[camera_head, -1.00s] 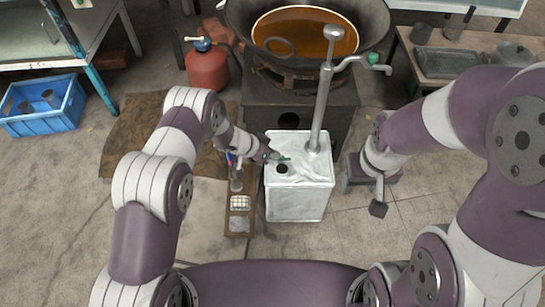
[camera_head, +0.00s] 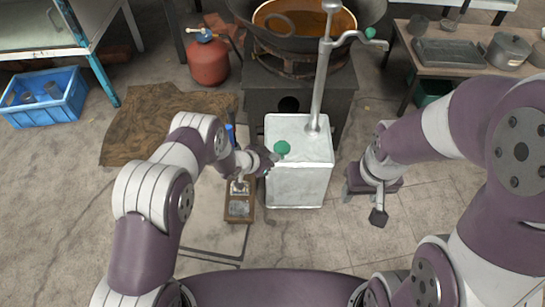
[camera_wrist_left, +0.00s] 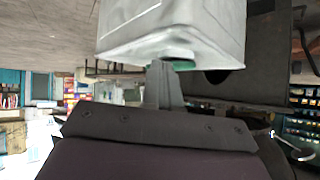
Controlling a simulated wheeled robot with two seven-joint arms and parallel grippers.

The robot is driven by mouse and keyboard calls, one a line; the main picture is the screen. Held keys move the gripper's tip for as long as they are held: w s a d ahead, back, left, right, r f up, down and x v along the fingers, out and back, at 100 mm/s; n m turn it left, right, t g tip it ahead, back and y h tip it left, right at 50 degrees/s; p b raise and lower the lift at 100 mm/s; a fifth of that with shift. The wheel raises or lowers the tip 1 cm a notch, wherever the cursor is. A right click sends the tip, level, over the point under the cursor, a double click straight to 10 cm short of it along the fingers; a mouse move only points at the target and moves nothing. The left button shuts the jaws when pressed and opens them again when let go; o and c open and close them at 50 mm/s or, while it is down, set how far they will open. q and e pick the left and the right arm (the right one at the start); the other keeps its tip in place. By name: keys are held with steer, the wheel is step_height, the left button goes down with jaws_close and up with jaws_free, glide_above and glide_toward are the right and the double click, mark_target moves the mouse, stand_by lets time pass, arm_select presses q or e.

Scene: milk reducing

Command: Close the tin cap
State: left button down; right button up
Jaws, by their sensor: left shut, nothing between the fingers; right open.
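The white square tin (camera_head: 296,182) stands upright on the floor, with a metal pump pipe rising from its top. The green cap (camera_head: 283,148) sits flat on the tin's top, and the dark hole there is no longer visible. My left gripper (camera_head: 269,162) is shut and empty at the left edge of the tin's top, just beside the cap. In the left wrist view its closed fingers (camera_wrist_left: 164,82) point at the tin (camera_wrist_left: 175,28), close to the green cap (camera_wrist_left: 180,63); contact cannot be told. My right gripper (camera_head: 378,216) is open and empty, right of the tin.
The pump pipe (camera_head: 319,90) rises beside the cap toward a large wok (camera_head: 240,8) on a dark stove (camera_head: 345,85). A red gas cylinder (camera_head: 208,62) stands behind left. A narrow wooden tray (camera_head: 239,217) lies left of the tin. Floor at front right is clear.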

steer(key=shift+s+f, duration=0.1)
steer(key=shift+f, duration=0.25)
stand_by(0.6)
